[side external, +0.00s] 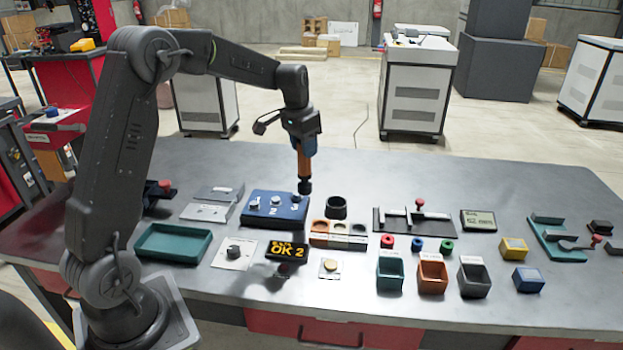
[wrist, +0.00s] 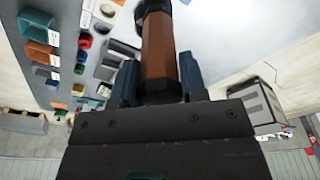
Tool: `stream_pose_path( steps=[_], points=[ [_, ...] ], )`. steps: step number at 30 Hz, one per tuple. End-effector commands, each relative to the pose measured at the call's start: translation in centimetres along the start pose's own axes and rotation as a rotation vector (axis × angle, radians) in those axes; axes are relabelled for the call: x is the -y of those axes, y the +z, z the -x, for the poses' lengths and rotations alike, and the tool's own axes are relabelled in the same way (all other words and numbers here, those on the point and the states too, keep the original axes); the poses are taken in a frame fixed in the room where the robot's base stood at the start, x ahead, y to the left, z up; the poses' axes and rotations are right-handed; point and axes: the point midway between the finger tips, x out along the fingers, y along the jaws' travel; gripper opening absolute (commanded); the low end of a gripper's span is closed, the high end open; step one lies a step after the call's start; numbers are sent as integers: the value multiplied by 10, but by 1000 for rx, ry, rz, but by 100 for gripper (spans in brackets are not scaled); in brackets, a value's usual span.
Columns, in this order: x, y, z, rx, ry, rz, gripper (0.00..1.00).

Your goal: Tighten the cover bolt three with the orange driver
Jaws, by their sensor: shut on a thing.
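My gripper (side external: 304,148) is shut on the orange driver (side external: 304,165), which hangs upright with its black end down. In the wrist view the driver (wrist: 158,45) sits between the two blue fingers of my gripper (wrist: 159,82). The blue cover block (side external: 272,212) lies on the table below, with silver bolts marked 1, 2 and 3 along its top. The driver's black end is at the block's right end, by cover bolt three (side external: 296,198). I cannot tell whether it touches the bolt.
A black ring-shaped holder (side external: 336,207) stands just right of the block. A teal tray (side external: 173,243) is at front left; small coloured bins and a black fixture (side external: 413,220) are to the right. The table behind the block is clear.

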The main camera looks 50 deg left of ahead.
Motion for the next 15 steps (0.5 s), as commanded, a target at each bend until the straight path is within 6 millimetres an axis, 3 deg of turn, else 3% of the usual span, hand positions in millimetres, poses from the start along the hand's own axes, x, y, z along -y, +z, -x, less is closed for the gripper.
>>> stream_pose_path(
  steps=[1, 6, 15],
  points=[
    [16, -5, 6, -5, -2, 4, 11],
    [44, -10, 17, -5, 0, -2, 11],
    [50, -11, 20, -4, 2, -5, 11]
  ],
)
